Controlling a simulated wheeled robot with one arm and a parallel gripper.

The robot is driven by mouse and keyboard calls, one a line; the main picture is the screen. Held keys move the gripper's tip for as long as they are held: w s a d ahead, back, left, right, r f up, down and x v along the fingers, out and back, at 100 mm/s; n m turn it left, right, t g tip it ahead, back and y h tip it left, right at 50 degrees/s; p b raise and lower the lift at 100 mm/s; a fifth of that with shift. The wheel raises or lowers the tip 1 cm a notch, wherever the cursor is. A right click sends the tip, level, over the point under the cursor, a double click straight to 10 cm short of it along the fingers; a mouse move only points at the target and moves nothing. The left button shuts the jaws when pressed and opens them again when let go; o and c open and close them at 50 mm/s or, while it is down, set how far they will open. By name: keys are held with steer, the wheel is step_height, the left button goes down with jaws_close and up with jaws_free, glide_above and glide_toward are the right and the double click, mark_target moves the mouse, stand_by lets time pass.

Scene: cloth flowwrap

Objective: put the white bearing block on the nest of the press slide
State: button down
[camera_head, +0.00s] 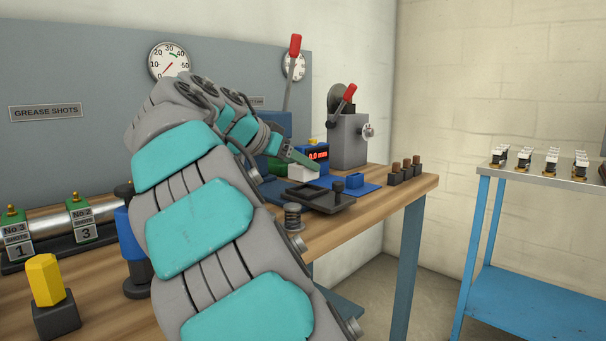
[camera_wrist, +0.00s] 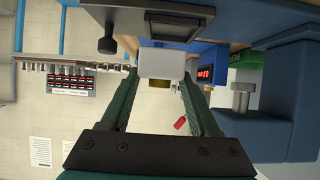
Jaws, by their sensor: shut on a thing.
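The white bearing block (camera_wrist: 161,63) is held between the two green fingers of my gripper (camera_wrist: 160,76) in the wrist view. In the head view the block (camera_head: 303,173) shows below the fingertips of my gripper (camera_head: 301,160), close to the press. The dark grey press slide (camera_head: 332,200) lies on the bench in front of the blue press, with a square framed recess and a black knob. The slide also shows at the top of the wrist view (camera_wrist: 150,21). I cannot tell whether the block touches anything beneath it.
The blue press (camera_head: 278,125) has a red-tipped lever. A blue display (camera_head: 317,153) reads 0.0 mm. A grey lever machine (camera_head: 349,140) stands behind, with dark pegs (camera_head: 405,170) at the bench's right. A spring-like post (camera_head: 293,217) stands near the front edge. A blue-framed table (camera_head: 540,200) stands right.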

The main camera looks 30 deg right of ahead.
mark_target(302, 175)
steer(key=shift+w+d, duration=0.95)
steer(key=shift+w, duration=0.05)
steer(key=shift+f, duration=1.85)
steer(key=shift+f, duration=0.15)
steer(key=shift+c, duration=0.6)
jaws_free()
steer(key=shift+a+r, duration=0.1)
steer(key=shift+r, duration=0.2)
steer(key=v, duration=1.1)
steer(key=shift+s+a, duration=0.2)
steer(key=shift+a, duration=0.15)
